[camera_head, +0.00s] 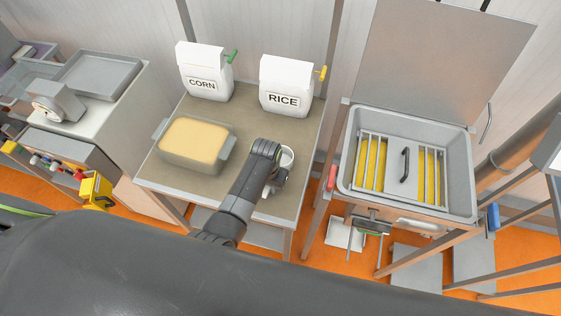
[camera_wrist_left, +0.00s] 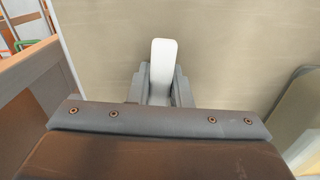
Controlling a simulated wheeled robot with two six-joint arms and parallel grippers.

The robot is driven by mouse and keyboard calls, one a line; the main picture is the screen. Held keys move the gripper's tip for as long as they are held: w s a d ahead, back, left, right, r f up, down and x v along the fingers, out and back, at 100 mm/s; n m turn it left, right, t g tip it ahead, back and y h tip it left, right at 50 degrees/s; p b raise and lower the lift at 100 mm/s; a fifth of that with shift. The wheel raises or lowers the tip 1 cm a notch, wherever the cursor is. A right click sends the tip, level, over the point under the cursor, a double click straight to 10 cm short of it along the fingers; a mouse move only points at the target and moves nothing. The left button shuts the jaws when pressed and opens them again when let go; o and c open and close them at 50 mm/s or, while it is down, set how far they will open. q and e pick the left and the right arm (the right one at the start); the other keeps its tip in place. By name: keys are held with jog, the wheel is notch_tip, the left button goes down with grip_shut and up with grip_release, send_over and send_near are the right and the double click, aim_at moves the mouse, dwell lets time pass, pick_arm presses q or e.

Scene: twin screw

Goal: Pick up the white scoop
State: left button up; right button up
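The white scoop (camera_head: 287,157) is at the right side of the brown table, partly hidden behind my left arm. My left gripper (camera_head: 273,188) is at it, its fingers mostly hidden by the arm. In the left wrist view a white flat handle of the scoop (camera_wrist_left: 162,70) stands between the two grey fingers of my left gripper (camera_wrist_left: 161,85). The fingers lie close against its sides and look shut on it. The scoop's bowl does not show there. My right gripper is not in view.
On the table (camera_head: 160,180) stand a grey pan of yellowish food (camera_head: 225,166), a CORN bag (camera_head: 205,72) and a RICE bag (camera_head: 287,85). A fryer with baskets (camera_head: 462,180) is at the right. A counter with a scale (camera_head: 60,105) is at the left.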

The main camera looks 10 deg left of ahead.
pick_arm(q)
grip_shut()
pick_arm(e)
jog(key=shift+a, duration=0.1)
pick_arm(q)
jog(key=shift+r, duration=0.15)
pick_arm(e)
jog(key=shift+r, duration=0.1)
